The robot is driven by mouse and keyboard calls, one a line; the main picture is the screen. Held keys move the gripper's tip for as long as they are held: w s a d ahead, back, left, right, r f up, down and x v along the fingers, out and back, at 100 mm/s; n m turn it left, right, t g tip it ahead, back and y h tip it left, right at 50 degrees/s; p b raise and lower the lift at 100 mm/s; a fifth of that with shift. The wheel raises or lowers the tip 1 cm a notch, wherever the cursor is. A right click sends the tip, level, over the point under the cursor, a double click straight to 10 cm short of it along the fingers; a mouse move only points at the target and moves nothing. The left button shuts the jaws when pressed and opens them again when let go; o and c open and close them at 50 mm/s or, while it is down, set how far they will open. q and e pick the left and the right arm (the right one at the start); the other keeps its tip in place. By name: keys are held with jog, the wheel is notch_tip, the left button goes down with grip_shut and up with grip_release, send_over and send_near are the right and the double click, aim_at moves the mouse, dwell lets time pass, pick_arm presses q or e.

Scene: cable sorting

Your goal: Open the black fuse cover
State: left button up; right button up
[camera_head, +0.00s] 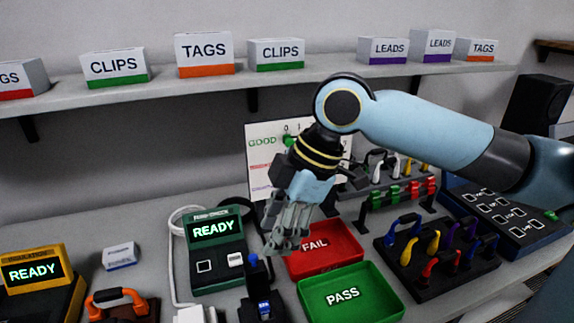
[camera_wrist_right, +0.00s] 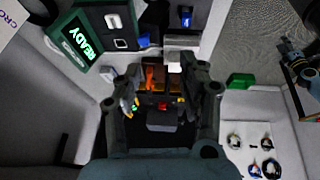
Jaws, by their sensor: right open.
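In that view a dark unit with orange and yellow parts (camera_wrist_right: 154,78) lies beyond and between the fingers. I cannot tell whether the black fuse cover is part of it, or whether the cover is open or shut. No fuse cover can be made out clearly in the head view. My left gripper is not in view.
A green READY tester (camera_head: 213,272), a red FAIL tray (camera_head: 350,237) and a green PASS tray (camera_head: 390,300) surround the gripper's area. A black stand with a blue part (camera_head: 263,303) stands close below. A black connector rack (camera_head: 415,275) is at right. A shelf (camera_head: 160,95) runs above.

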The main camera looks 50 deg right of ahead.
jog(key=shift+v, duration=2.5)
